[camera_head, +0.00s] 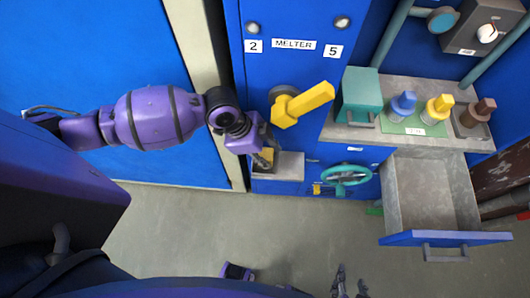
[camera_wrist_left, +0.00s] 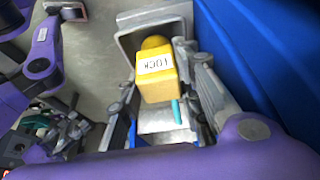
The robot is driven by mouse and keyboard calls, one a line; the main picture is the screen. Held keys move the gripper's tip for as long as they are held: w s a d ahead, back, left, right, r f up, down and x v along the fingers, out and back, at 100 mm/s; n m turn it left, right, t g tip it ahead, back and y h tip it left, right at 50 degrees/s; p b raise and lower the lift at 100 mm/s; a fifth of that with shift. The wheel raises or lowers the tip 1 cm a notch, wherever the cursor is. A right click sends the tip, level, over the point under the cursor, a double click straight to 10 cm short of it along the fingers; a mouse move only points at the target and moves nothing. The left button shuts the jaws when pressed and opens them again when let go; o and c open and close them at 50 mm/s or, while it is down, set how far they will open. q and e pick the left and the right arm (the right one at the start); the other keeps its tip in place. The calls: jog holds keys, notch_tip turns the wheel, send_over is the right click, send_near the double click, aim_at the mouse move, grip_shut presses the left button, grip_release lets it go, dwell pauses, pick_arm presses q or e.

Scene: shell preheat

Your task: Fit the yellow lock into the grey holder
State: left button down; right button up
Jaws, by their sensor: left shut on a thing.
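The yellow lock (camera_wrist_left: 156,76), a block with a LOCK label and a rounded yellow end, sits between the fingers of my left gripper (camera_wrist_left: 160,95) in the left wrist view. The grey holder (camera_head: 290,167) is on the blue cabinet front, right beside the gripper. In the wrist view a grey square-rimmed part (camera_wrist_left: 124,20) shows behind the lock; whether they touch is unclear. My right gripper (camera_head: 350,284) shows only partly at the bottom edge.
A yellow lever (camera_head: 308,102) juts out above the holder. A teal handwheel (camera_head: 346,175) is to its right. An open grey drawer (camera_head: 425,190) sticks out further right, below a ledge with a teal box (camera_head: 359,95) and several coloured pegs. The floor in front is clear.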

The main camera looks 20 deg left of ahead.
pick_arm(q)
jog(key=shift+f, duration=0.1)
jog(key=shift+f, duration=0.1)
jog(key=c, duration=1.3)
grip_release()
jog(key=shift+f, duration=0.1)
jog(key=shift+o, duration=0.2)
jog(key=p+v, duration=0.1)
jog(key=v, duration=1.1)
jog(key=shift+r, duration=0.3)
jog(key=shift+s, duration=0.1)
